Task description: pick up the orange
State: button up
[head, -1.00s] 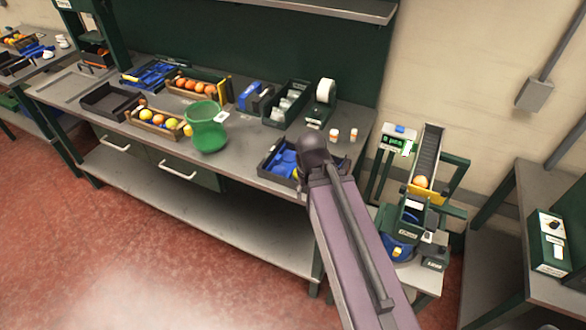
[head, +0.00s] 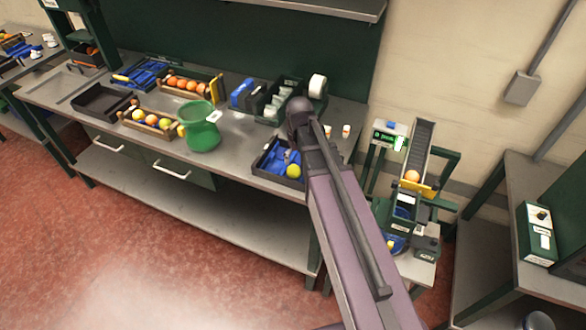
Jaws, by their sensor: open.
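Several oranges (head: 187,85) lie in a wooden crate at the back of the workbench. A front crate holds orange and yellow fruit (head: 151,121). One single orange (head: 412,176) rests at the lower end of a dark sloping chute (head: 421,145) on the right. A yellow-green fruit (head: 293,171) lies in a dark blue-lined tray (head: 262,171) at the bench's front right. Which orange is meant cannot be told. My arm rises from the bottom right, its dark joint in front of the bench near that tray. My gripper's fingers cannot be made out.
A green bucket (head: 203,138) stands mid-bench near the front edge. An empty black tray (head: 97,101) is to its left. Dark bins (head: 285,98), a white roll (head: 317,87) and small pots (head: 346,130) stand behind my arm. A small scale display (head: 389,138) stands beside the chute.

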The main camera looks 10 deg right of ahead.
jog(key=r+n, duration=0.1)
jog(key=r, duration=0.1)
send_over(294, 167)
jog(key=shift+d+f+p, duration=0.1)
jog(key=shift+f+p, duration=0.1)
jog(key=shift+p, duration=0.25)
jog(key=shift+f, duration=0.1)
notch_tip(294, 167, down, 8)
jog(key=b, duration=0.8)
jog(key=shift+f+b, duration=0.25)
jog(key=shift+b, duration=0.1)
jog(key=shift+f, duration=0.15)
jog(key=shift+f+b, duration=2.45)
jog(key=shift+b, duration=0.15)
jog(key=c, duration=0.9)
